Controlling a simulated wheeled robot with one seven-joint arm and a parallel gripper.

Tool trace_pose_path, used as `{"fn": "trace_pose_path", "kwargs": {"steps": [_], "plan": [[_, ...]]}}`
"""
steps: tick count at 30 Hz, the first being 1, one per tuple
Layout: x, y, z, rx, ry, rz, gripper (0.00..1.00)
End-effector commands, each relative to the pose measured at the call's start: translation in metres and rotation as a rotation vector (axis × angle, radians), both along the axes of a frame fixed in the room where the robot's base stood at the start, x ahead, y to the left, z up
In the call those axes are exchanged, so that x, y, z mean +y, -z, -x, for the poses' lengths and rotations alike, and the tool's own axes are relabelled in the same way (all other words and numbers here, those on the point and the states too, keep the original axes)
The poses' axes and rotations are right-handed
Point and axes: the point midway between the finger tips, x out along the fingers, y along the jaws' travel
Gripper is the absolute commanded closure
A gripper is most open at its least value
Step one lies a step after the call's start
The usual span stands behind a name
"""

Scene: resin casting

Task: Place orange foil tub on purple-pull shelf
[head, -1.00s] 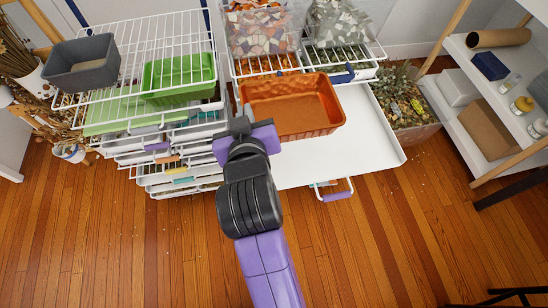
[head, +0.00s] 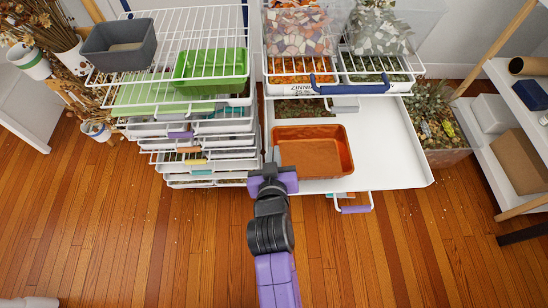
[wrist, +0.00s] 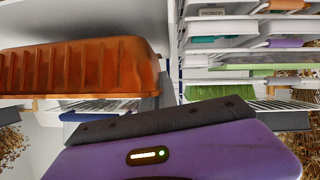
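The orange foil tub (head: 315,155) is upright over the front left part of a pulled-out white shelf (head: 385,150). A purple pull (head: 355,209) shows below that shelf's front edge. My gripper (head: 274,160) is at the tub's front left corner and appears shut on its left wall. The fingertips are mostly hidden. In the wrist view the tub (wrist: 80,70) shows upside down at left, beside my purple gripper body, with a dark shadow on the white surface by its base. I cannot tell whether it touches the shelf.
A wire rack (head: 190,30) on the left holds a grey tub (head: 120,47) and a green tray (head: 210,68) above several drawers. Bags of chips stand on a blue-handled shelf (head: 320,88) behind. The white shelf's right side is clear. A planter (head: 435,140) stands at right.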

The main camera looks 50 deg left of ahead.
Motion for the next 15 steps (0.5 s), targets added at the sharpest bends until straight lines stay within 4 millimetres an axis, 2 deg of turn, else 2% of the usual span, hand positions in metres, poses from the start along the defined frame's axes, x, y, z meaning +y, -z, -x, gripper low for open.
{"fn": "trace_pose_path", "kwargs": {"steps": [1,4,15], "plan": [[0.0,0.01,0.0,-0.001,-0.001,0.002,1.0],[0.0,0.021,0.0,-0.001,-0.001,0.001,1.0],[0.0,0.025,0.0,-0.001,-0.001,0.0,1.0]]}}
